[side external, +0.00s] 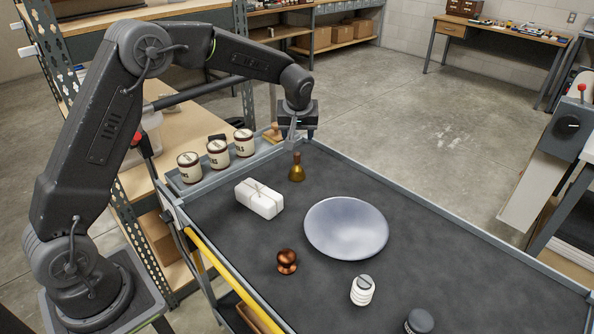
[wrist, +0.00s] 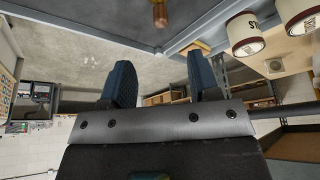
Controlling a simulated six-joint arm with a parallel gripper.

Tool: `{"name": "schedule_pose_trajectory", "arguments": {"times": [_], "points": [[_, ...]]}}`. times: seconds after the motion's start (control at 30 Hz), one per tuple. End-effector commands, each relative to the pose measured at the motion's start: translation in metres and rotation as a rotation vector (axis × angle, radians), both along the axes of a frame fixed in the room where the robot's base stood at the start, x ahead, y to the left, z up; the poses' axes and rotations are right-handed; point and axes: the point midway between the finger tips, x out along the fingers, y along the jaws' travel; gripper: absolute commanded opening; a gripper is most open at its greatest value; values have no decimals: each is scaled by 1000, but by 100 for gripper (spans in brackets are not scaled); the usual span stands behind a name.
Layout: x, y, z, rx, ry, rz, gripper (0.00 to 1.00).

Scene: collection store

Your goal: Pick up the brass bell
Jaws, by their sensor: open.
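The brass bell (side external: 297,173) stands upright on the dark surface of the cart, near its back edge, with its handle pointing up. My gripper (side external: 292,138) is above and close to the bell's handle in the side view, and its exact distance from it is hard to tell. In the wrist view my gripper (wrist: 162,80) has its two fingers apart with nothing between them. A brown part of what looks like the bell's handle (wrist: 160,14) shows at the top edge there.
A white tied parcel (side external: 259,198), a pale blue plate (side external: 346,228), a copper-coloured knob (side external: 287,261), a white ribbed object (side external: 362,290) and a dark round object (side external: 420,321) share the cart. Labelled tins (side external: 218,154) stand along its left edge. The right side of the cart is clear.

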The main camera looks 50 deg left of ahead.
Motion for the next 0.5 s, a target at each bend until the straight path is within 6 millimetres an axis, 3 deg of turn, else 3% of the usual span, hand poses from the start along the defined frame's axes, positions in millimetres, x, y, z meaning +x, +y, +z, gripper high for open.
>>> {"name": "schedule_pose_trajectory", "arguments": {"times": [0.3, 0.5], "points": [[15, 17, -55, 0, 4, 0, 56], [19, 21, -71, 0, 3, -1, 56]]}}
